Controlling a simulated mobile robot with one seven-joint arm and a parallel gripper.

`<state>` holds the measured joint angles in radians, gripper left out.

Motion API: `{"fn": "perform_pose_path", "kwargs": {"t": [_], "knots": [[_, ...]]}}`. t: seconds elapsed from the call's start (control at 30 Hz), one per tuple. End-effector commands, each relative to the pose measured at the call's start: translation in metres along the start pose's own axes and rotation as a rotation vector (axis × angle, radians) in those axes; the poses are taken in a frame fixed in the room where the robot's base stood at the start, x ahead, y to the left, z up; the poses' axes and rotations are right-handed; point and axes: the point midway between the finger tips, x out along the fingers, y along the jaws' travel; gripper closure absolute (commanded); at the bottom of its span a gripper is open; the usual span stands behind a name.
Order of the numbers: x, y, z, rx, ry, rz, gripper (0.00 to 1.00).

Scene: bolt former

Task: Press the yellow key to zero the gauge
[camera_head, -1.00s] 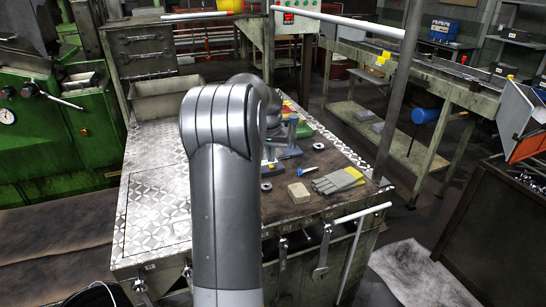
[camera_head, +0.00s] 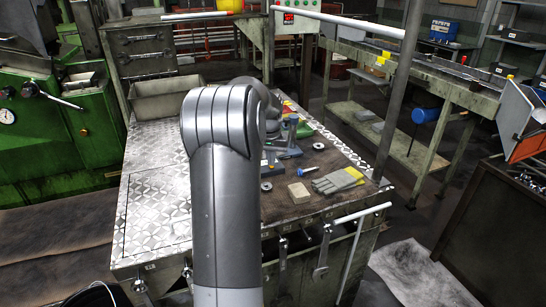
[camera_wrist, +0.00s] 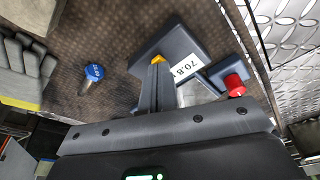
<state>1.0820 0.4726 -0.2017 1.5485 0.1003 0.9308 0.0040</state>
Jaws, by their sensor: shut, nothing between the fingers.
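The gauge (camera_wrist: 195,68) is a dark blue-grey body with a white display reading 70.8, seen tilted in the wrist view. The yellow key (camera_wrist: 159,59) shows as a small yellow patch at the gauge's edge, partly hidden by my fingertips. My gripper (camera_wrist: 157,68) is shut and empty, its tips right at the key. I cannot tell whether they touch it. A red knob (camera_wrist: 234,85) sits on a blue-grey part to the right of the display. In the head view my arm hides much of the gauge area.
A blue-headed bolt (camera_wrist: 94,73) and grey gloves (camera_wrist: 25,70) lie left of the gauge in the wrist view. A grey bin (camera_head: 166,97) stands behind.

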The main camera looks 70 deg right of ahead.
Motion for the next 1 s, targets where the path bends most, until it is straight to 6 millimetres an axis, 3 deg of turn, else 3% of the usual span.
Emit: {"fn": "perform_pose_path", "kwargs": {"t": [0.4, 1.0], "knots": [[0.001, 0.000, 0.000, 0.000, 0.000, 0.000, 1.00], [-0.045, -0.001, -0.010, -0.001, 0.002, 0.000, 1.00]]}}
